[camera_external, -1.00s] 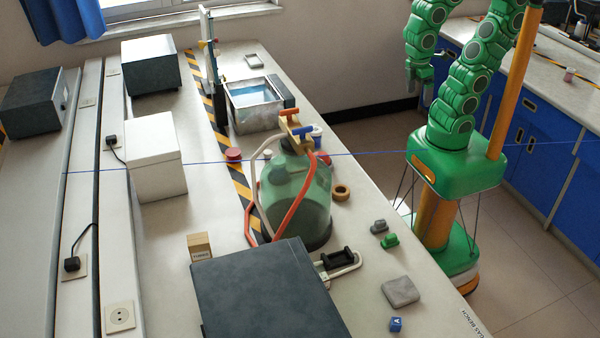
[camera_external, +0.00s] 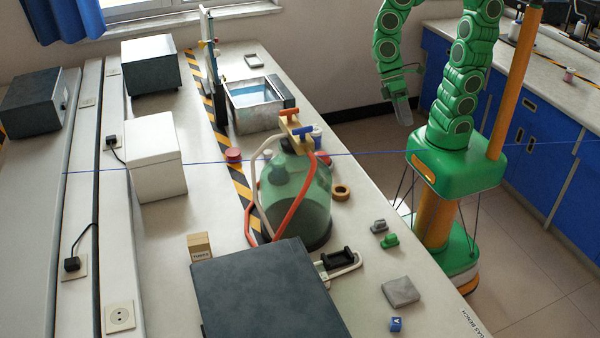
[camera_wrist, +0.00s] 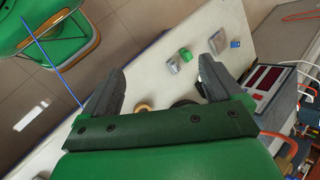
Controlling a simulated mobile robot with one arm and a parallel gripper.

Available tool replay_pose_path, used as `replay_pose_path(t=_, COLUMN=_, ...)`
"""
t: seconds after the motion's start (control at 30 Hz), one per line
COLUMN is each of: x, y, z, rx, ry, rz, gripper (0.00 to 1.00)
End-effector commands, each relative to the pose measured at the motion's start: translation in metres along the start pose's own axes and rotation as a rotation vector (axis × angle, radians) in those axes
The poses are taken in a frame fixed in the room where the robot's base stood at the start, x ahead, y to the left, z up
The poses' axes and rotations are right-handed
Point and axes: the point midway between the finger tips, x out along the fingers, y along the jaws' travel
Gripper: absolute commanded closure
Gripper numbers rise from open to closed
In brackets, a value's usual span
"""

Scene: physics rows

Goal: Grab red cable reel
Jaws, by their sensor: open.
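A small reel with a reddish middle and pale ends (camera_external: 568,74) stands on the far right bench in the external view; it looks like the red cable reel, but it is too small to be sure. A short red round piece (camera_external: 233,155) also sits on the near bench by the striped tape. My gripper (camera_external: 402,108) hangs beyond the near bench's right edge, well apart from both. In the wrist view my gripper (camera_wrist: 161,64) is open with nothing between its fingers. I cannot make out the reel in the wrist view.
The near bench holds a green glass bottle (camera_external: 300,195) with hoses, a tan ring (camera_external: 341,192), a grey block (camera_external: 378,226), a green piece (camera_external: 390,241), a grey pad (camera_external: 401,291) and a blue cube (camera_external: 396,324). Open floor lies between the benches.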

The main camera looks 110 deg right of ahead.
Motion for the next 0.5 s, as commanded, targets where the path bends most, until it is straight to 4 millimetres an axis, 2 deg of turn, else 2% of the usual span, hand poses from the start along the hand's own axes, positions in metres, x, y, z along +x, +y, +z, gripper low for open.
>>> replay_pose_path(t=0.2, x=-0.003, y=-0.036, z=-0.053, rx=0.161, ry=-0.003, rz=-0.208, gripper=0.07)
replay_pose_path(t=0.37, x=-0.011, y=-0.054, z=-0.098, rx=0.292, ry=0.003, rz=-0.354, gripper=0.07)
replay_pose_path(t=0.5, x=-0.02, y=-0.062, z=-0.141, rx=0.419, ry=0.012, rz=-0.481, gripper=0.07)
